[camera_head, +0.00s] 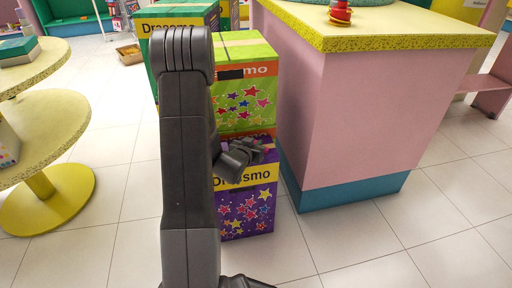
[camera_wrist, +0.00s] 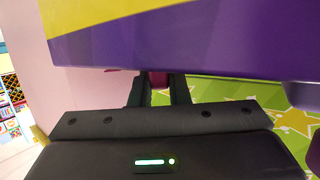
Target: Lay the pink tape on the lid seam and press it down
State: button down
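My gripper (camera_head: 262,150) is at the top front of the purple star-printed box (camera_head: 246,211), which has a yellow label band. In the wrist view the two dark fingers (camera_wrist: 158,92) stand a little apart, with a small dark pink piece, seemingly the pink tape (camera_wrist: 158,78), filling the gap between them. The purple box (camera_wrist: 200,40) fills the top of that view, close to the fingertips. My arm and gripper hide much of the box top in the head view, so the lid seam cannot be made out.
A pink counter (camera_head: 350,120) with a blue base is close on the right. A round yellow table (camera_head: 45,130) is on the left. The tiled floor between is clear.

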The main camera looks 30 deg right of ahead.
jog(key=shift+r, duration=0.2)
jog(key=shift+r+p, duration=0.6)
jog(key=shift+r, duration=0.15)
jog(key=shift+r, duration=0.1)
jog(key=c, duration=1.9)
grip_release()
grip_shut()
jog(key=shift+r+p, duration=1.35)
jog(key=shift+r, duration=0.65)
jog(key=shift+a, duration=0.1)
